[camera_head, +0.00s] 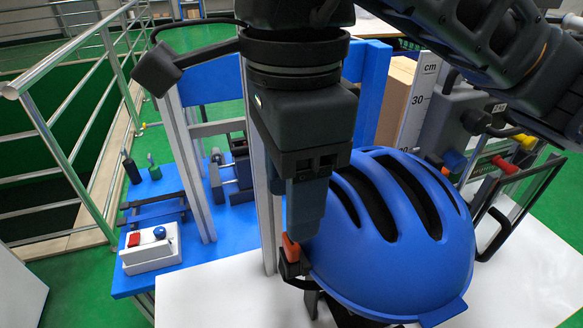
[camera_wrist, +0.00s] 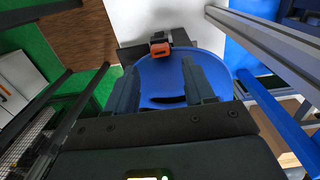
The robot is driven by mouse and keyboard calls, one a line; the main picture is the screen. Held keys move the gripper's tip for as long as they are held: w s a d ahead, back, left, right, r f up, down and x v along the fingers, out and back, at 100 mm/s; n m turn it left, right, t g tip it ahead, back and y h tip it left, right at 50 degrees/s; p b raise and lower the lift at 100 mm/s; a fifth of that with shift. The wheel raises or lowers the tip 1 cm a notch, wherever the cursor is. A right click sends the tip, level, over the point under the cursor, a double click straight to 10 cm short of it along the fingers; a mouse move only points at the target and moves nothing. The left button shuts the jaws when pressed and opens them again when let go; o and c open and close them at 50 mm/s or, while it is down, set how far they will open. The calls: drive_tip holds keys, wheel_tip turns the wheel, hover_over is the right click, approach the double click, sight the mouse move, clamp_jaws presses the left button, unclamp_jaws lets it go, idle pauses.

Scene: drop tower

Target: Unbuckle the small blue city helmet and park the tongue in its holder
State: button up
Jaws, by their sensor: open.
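The blue helmet (camera_head: 410,245) with dark vent slots sits on the white table at the right; its shell also shows in the wrist view (camera_wrist: 160,72). A black buckle (camera_head: 293,268) with an orange part (camera_head: 290,246) is at the helmet's left lower edge, and the orange part shows in the wrist view (camera_wrist: 160,48). My gripper (camera_head: 303,232) points down beside the helmet's left side, with its tips close to the orange part.
A metal post (camera_head: 258,170) stands just left of my gripper. A control box (camera_head: 150,248) with a red switch is on the blue bench (camera_head: 205,275). A black bracket (camera_head: 515,210) stands right of the helmet. The white table (camera_head: 215,300) is clear at front left.

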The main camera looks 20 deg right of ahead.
wheel_tip(320, 180, down, 4)
drive_tip(key=shift+f+b, duration=0.1)
drive_tip(key=shift+b, duration=1.15)
wheel_tip(320, 180, down, 3)
drive_tip(key=b, duration=0.3)
drive_tip(key=shift+r, duration=0.2)
drive_tip(key=c, duration=0.8)
drive_tip(key=shift+r, duration=0.2)
